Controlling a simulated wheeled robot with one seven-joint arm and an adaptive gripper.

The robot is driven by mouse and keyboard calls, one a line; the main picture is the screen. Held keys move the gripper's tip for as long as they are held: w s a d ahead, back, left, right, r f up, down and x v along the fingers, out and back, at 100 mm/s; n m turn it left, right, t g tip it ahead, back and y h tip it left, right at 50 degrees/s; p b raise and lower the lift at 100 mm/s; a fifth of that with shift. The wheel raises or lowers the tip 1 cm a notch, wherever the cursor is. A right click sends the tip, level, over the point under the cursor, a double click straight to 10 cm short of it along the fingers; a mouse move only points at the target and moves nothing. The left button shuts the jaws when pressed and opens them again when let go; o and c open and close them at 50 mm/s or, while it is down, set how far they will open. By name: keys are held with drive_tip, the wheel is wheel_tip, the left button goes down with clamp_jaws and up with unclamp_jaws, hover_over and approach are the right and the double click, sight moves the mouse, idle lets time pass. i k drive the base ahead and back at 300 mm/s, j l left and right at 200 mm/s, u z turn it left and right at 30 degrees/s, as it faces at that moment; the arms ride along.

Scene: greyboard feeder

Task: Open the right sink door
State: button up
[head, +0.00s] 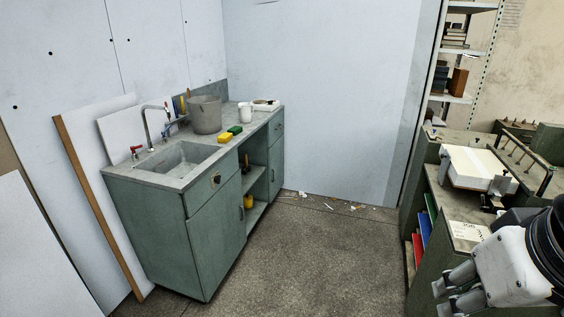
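A green sink cabinet (145,220) with a grey worktop and sunken basin (176,158) stands against the wall, left of centre. Its large near door (215,240) is flush with the front and looks shut, with a small handle at its right edge. A narrow door (275,172) at the right end, below a small drawer (277,130), also looks shut. Open shelves lie between the two doors. My gripper (442,298) shows at the lower right, far from the cabinet across the floor. Two grey finger-like parts show, but their opening is unclear. I see nothing held.
A bucket (204,115), a white cup (245,112) and yellow and green sponges (225,137) are on the worktop. A green workbench (432,185) stands at right, close to my arm. White panels lean at left. The floor (320,255) between is clear, with small debris near the wall.

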sight(276, 153)
drive_tip(key=i, duration=1.4)
drive_tip(key=i+u, duration=0.1)
drive_tip(key=i, duration=1.35)
drive_tip(key=i+u, duration=0.1)
drive_tip(key=i, duration=1.3)
